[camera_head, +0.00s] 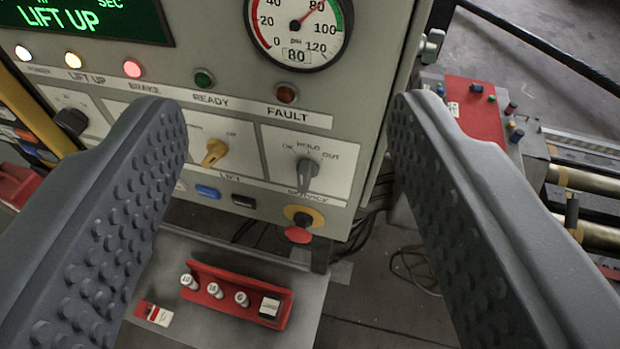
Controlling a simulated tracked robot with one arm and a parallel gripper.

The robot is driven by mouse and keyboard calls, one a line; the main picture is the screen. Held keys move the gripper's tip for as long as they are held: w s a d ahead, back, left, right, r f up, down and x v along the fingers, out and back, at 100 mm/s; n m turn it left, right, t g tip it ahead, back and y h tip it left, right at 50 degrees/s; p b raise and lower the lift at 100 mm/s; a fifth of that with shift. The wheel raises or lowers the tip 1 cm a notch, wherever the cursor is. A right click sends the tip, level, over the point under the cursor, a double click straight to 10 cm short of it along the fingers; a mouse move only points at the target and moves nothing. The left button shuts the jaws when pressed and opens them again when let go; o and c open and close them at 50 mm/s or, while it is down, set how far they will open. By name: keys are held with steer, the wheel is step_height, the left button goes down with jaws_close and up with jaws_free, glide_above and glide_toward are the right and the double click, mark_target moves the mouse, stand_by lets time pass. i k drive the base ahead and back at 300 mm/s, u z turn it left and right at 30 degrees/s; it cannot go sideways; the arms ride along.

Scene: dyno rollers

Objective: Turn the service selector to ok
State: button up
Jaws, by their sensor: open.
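The service selector (307,174) is a grey knob on a white plate low on the right of the grey control panel (360,90). The marks OK, HOLD and OUT stand above it from left to right. Its grip stands nearly upright, roughly in line with HOLD; its exact pointing end is hard to tell. The label below it is only partly readable. My gripper (288,120) is open and empty, its two dark studded fingers wide apart at the picture's left and right. The selector shows between them, touched by neither finger.
A yellow lift knob (214,153) sits left of the selector, a red button on a yellow ring (299,234) below it. The display (85,20) reads LIFT UP. A red rack (237,293) with several weights lies below.

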mark_target(307, 169)
steer(key=z, duration=1)
steer(key=k, duration=1.45)
steer(key=u, duration=1)
steer(key=i, duration=1)
steer(key=z, duration=0.05)
